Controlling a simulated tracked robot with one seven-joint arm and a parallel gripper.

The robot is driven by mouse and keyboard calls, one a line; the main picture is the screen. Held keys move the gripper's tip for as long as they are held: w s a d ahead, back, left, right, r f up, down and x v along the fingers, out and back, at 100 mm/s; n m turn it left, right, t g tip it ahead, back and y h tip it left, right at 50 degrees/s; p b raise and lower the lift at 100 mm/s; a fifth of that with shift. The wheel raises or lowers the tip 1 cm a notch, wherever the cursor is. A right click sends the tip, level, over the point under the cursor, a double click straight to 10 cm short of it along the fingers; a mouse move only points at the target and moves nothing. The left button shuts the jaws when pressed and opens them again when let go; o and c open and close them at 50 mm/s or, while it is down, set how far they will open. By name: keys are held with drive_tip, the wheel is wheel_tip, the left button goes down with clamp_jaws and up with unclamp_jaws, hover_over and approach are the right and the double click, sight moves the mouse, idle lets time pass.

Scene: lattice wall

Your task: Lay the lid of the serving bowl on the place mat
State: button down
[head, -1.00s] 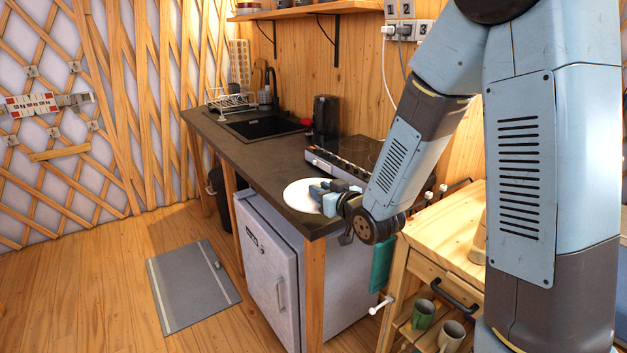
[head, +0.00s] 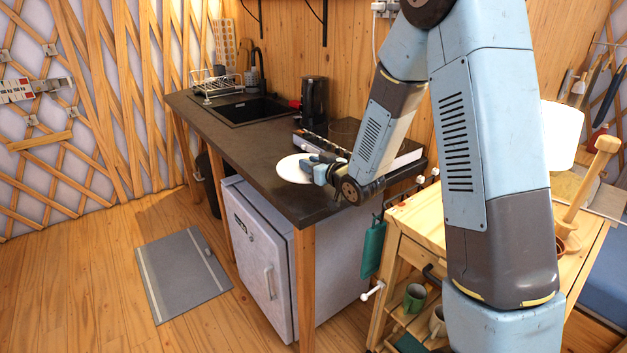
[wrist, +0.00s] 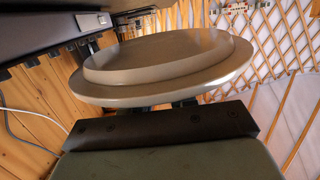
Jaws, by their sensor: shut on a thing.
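The lid, a round white disc (head: 292,168), is held out in front of my gripper (head: 318,170), over the near part of the dark counter in the head view. In the wrist view the lid (wrist: 165,62) looks grey-brown, with a stepped raised middle and a wide rim. My gripper (wrist: 185,104) is shut on its near edge; the fingertips are mostly hidden beneath it. I cannot tell how far the lid is above the counter. I make out no serving bowl and no place mat in these views.
A wooden cart (head: 415,225) with mugs stands at right. A grey floor mat (head: 183,270) lies on open floor at left.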

hover_over(313, 189)
wheel_tip(313, 189, down, 4)
drive_tip(key=shift+f, duration=1.65)
drive_tip(key=shift+w, duration=0.1)
drive_tip(key=c, duration=0.9)
unclamp_jaws()
drive_tip(key=v, duration=1.2)
drive_tip(key=shift+d, duration=0.15)
